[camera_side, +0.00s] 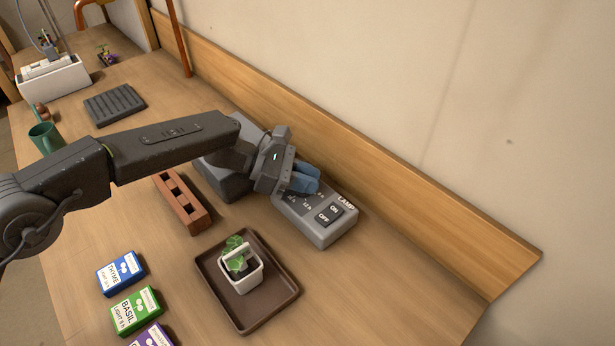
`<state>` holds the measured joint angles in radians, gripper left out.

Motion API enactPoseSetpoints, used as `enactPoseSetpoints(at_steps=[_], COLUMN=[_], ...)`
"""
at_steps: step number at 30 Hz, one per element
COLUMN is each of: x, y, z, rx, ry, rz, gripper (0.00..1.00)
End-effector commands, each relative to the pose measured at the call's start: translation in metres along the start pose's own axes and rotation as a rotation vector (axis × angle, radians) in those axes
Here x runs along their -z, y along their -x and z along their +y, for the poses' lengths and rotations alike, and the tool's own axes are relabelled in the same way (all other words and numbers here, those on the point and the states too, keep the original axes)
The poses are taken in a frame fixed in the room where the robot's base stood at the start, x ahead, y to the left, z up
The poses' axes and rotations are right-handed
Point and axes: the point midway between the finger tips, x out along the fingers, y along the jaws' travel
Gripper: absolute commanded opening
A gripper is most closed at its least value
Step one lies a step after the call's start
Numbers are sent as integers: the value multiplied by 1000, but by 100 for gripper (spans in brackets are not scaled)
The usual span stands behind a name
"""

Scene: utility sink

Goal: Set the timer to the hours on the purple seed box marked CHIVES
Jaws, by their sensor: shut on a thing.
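The grey timer box (318,228) stands near the back wall board, with a LAMP label and an ON/OFF switch (330,214) on its top. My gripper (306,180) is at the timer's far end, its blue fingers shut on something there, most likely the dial. The fingers hide the dial, so its setting cannot be read. A purple seed box (152,338) is cut off by the bottom edge; its name and hours do not show. A green box marked BASIL, LIGHT 8 h (132,311) and a blue box marked THYME (120,273) stand beyond it.
A brown tray (283,300) holds a white pot with a seedling (240,268). The right front of the bench is clear.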

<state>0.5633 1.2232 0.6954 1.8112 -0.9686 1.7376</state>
Motion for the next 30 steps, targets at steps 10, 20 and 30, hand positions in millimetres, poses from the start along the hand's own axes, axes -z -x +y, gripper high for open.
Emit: enactPoseSetpoints(at_steps=[10, 20, 30], x=[11, 11, 6], y=[0, 0, 0], z=[-1, 0, -1], rx=[17, 17, 16], ry=[1, 0, -4], rz=[16, 16, 11], gripper=[0, 34, 43])
